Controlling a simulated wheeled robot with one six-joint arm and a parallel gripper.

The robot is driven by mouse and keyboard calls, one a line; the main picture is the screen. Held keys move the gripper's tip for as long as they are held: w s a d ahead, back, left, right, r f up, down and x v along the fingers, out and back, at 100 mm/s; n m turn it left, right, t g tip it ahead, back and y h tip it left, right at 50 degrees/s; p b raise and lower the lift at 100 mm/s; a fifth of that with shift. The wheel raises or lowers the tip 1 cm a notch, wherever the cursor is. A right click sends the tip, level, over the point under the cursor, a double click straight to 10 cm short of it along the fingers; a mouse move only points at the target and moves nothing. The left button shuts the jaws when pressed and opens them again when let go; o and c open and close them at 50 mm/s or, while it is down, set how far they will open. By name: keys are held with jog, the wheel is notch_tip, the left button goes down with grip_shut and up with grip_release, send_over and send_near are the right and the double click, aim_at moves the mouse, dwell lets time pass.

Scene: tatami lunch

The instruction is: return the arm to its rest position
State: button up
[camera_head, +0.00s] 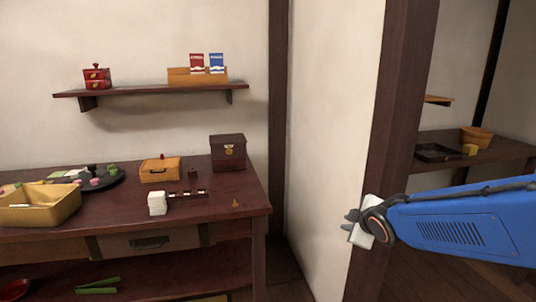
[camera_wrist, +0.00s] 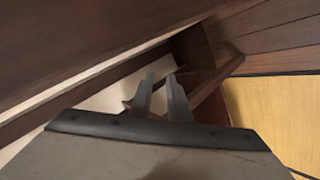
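My gripper (camera_head: 349,222) is at the end of my blue arm, at the right of the head view, in front of the dark wooden post (camera_head: 391,150). In the wrist view its two grey fingers (camera_wrist: 160,80) stand a little apart with nothing between them. The gripper is open and empty. It is to the right of the long table (camera_head: 215,208) and apart from it.
The table bears a yellow basket (camera_head: 40,205), a black tray (camera_head: 107,183), a small orange box (camera_head: 160,170), a white stack (camera_head: 157,203) and a dark chest (camera_head: 228,152). A wall shelf (camera_head: 150,91) hangs above. A second table (camera_head: 480,150) stands behind the post.

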jog(key=s+d+m+g, duration=0.2)
jog(key=s+m, duration=0.4)
jog(key=s, duration=0.8)
jog(key=s+d+m+g, duration=0.2)
jog(key=s+m, duration=0.5)
jog(key=s, duration=0.8)
jog(key=shift+d+f+g+h, duration=0.25)
jog(key=shift+f+g+h, duration=0.2)
jog(key=shift+g, duration=0.45)
jog(key=shift+s, duration=0.1)
